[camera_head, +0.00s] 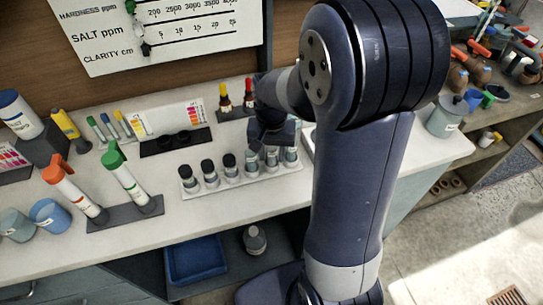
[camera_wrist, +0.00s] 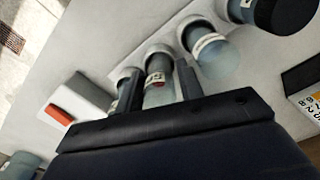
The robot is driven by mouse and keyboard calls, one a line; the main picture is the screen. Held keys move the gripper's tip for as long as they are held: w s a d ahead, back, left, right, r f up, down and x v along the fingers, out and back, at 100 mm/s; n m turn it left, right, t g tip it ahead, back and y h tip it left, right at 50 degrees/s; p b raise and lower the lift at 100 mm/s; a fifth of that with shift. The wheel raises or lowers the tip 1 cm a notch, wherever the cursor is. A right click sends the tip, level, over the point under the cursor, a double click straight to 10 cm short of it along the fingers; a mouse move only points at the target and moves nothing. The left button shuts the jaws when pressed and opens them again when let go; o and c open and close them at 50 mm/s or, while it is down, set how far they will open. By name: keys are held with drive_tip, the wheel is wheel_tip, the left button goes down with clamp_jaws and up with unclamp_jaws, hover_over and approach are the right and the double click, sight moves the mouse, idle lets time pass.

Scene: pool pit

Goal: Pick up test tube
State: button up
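A white rack (camera_head: 236,180) on the counter holds a row of vials and test tubes. The left ones have black caps. The clear test tubes (camera_head: 291,157) at its right end are partly covered by my gripper (camera_head: 270,148). The tube stands in the rack (camera_wrist: 133,52). Whether the fingers touch it is unclear. Another tube (camera_wrist: 208,55) with a white label stands beside it.
A black-capped vial (camera_wrist: 282,12) stands further along the rack. Dropper bottles (camera_head: 224,100) stand behind the rack. A dark holder with a green-topped tube (camera_head: 126,178) is to the left. A grey pot (camera_head: 446,118) stands at the right. The counter's front strip is clear.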

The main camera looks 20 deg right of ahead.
drive_tip(key=shift+c, duration=0.4)
drive_tip(key=c, duration=0.7)
drive_tip(key=shift+o, duration=0.2)
drive_tip(key=shift+r, duration=0.1)
wheel_tip(320, 180, up, 10)
